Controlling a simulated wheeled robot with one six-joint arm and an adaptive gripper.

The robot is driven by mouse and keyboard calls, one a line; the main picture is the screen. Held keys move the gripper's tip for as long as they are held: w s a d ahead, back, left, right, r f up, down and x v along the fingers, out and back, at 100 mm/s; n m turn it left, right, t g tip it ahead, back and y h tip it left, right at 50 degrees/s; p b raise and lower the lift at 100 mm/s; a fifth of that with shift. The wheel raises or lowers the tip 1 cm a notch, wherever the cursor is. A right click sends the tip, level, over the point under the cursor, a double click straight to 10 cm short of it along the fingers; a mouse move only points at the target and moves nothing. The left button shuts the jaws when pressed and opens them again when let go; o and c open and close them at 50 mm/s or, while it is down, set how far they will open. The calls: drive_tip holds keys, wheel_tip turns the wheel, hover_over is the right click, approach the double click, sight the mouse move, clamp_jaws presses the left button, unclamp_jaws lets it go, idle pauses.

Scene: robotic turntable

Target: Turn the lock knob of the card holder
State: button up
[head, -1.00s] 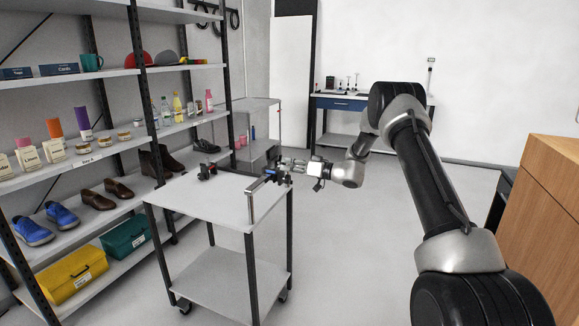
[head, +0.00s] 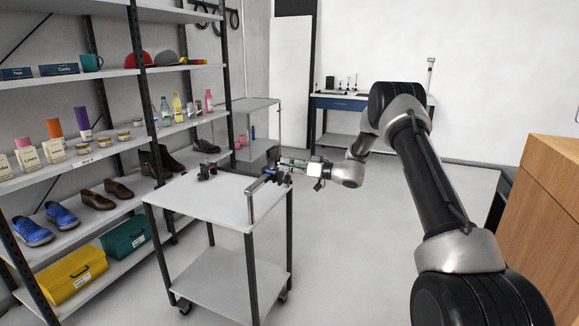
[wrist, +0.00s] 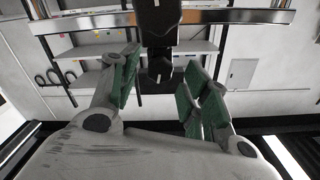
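In the wrist view, a black lock knob (wrist: 160,70) with a small white mark hangs from a black block in front of a silver bar (wrist: 225,17). My gripper (head: 284,165) is beside the holder. In the wrist view my gripper (wrist: 158,82) has green-padded fingers on either side of the knob. Gaps show between pads and knob, so it looks open. Depth between fingertips and knob is hard to judge.
The white cart (head: 205,192) has a dark clamp-like item (head: 207,172) at its back edge. A shelf rack (head: 100,155) with shoes, bottles and boxes stands left. A wooden cabinet (head: 545,225) is at right. Floor right of the cart is clear.

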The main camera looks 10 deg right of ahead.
drive_tip(key=v, duration=1.2)
